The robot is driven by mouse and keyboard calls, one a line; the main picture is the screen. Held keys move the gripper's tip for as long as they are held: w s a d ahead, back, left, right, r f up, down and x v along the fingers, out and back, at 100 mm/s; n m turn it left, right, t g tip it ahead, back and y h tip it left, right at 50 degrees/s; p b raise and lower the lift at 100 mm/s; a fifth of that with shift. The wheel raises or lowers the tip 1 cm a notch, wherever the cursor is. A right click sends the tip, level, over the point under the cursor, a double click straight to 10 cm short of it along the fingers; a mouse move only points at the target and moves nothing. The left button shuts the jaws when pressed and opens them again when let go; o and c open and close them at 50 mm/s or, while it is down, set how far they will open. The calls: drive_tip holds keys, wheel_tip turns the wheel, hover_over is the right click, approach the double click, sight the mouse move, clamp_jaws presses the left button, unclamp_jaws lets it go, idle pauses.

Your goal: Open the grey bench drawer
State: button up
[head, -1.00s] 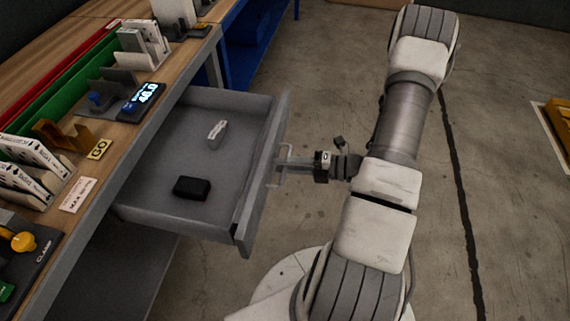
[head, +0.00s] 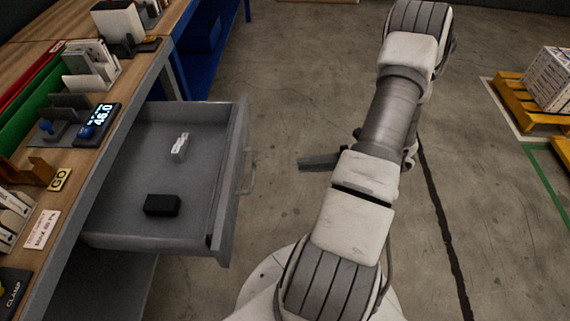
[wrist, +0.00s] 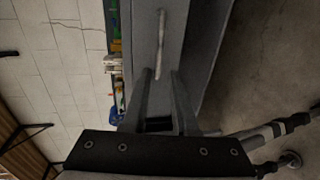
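The grey bench drawer (head: 195,220) stands pulled out from under the bench, its inside showing in the head view. Its bar handle (head: 249,172) is on the front face and also shows in the wrist view (wrist: 160,45). My gripper (head: 303,163) is to the right of the handle, apart from it, with clear floor between them. In the wrist view my gripper (wrist: 160,80) has its two fingers spread with nothing between them, and the handle lies beyond the tips.
A black block (head: 162,205) and a small white item (head: 180,147) lie in the drawer. The wooden bench (head: 150,75) on the left carries holders, a display (head: 103,117) and signs. A yellow pallet with a box (head: 550,85) stands far right. Floor between is clear.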

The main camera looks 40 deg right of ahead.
drive_tip(key=shift+v, duration=1.25)
